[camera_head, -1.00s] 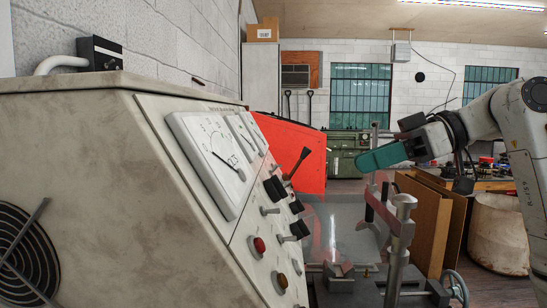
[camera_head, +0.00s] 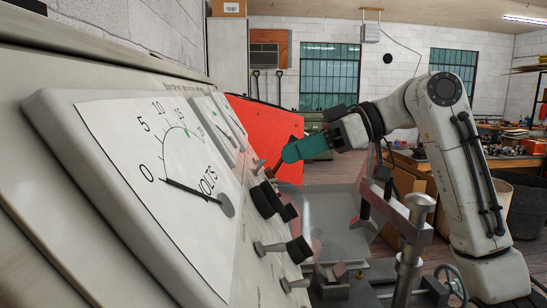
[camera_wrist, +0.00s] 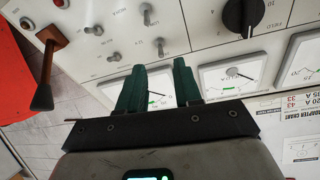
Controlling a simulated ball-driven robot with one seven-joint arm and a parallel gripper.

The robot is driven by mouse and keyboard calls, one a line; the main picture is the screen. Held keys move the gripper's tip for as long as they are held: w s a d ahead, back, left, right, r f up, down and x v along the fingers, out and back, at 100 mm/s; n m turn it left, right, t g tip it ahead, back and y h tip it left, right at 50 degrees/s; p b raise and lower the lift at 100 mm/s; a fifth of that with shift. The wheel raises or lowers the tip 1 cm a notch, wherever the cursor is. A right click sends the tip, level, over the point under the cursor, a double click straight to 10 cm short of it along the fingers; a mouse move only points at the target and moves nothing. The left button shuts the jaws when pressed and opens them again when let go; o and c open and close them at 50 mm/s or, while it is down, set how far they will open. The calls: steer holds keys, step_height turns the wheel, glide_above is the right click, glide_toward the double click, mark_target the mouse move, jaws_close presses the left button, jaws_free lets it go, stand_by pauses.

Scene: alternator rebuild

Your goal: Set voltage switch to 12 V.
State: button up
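The slanted test bench panel (camera_head: 245,262) carries dials and controls on the left of the head view. Several metal toggle switches stand on it, including one (camera_wrist: 147,15) and another (camera_wrist: 160,45) beyond my fingertips in the wrist view. In the head view my gripper (camera_head: 286,152) shows side-on near the panel's far end.
A volts meter (camera_head: 135,165) fills the near panel. A red sheet-sided cabinet (camera_head: 262,130) stands beyond. A metal vise-like fixture (camera_head: 410,235) stands right of the panel.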

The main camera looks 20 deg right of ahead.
mark_target(259, 167)
steer(key=shift+x, duration=2.25)
steer(key=shift+s, duration=0.1)
jaws_close()
